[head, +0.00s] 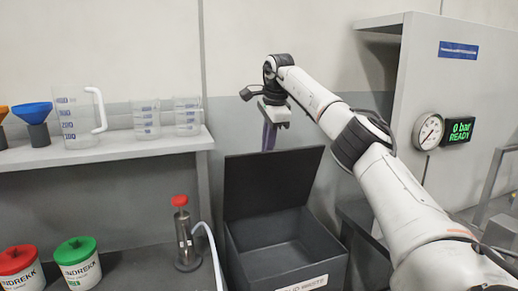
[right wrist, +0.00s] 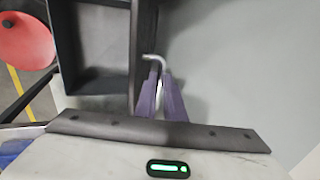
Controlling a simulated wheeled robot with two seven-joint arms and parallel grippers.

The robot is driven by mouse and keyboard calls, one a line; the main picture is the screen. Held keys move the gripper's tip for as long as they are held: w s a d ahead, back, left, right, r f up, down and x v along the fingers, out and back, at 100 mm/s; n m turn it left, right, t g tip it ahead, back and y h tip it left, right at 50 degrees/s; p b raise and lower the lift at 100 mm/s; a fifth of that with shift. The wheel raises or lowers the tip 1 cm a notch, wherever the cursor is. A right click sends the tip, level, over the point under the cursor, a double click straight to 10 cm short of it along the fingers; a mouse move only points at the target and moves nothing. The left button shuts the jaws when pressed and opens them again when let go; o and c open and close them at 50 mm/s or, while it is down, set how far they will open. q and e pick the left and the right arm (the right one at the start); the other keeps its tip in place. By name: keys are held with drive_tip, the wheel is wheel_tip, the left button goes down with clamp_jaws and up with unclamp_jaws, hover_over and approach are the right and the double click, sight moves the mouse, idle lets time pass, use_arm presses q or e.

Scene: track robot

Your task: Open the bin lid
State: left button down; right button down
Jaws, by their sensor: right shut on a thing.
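The dark grey bin (head: 285,262) stands low in the middle of the head view, with a label on its front. Its lid (head: 268,185) is raised, standing nearly upright at the back, and the empty-looking inside shows. My right gripper (head: 269,148) points down at the lid's top edge, its purple fingers partly behind the lid. In the right wrist view the fingers (right wrist: 161,82) are shut on a pale bent handle (right wrist: 155,59) beside the lid edge (right wrist: 146,45). The bin's inside (right wrist: 95,45) shows left of them. My left gripper is not in view.
A shelf (head: 120,148) on the left holds measuring jugs and funnels. Below it stand a red-lidded tub (head: 18,270), a green-lidded tub (head: 78,265) and a pump-like cylinder (head: 186,240) with a hose close to the bin. A panel with a gauge (head: 428,131) stands at right.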

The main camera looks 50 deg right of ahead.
drive_tip(key=c, duration=1.8)
unclamp_jaws()
drive_tip(key=shift+c, duration=0.2)
drive_tip(key=v, duration=1)
drive_tip(key=shift+r, duration=0.2)
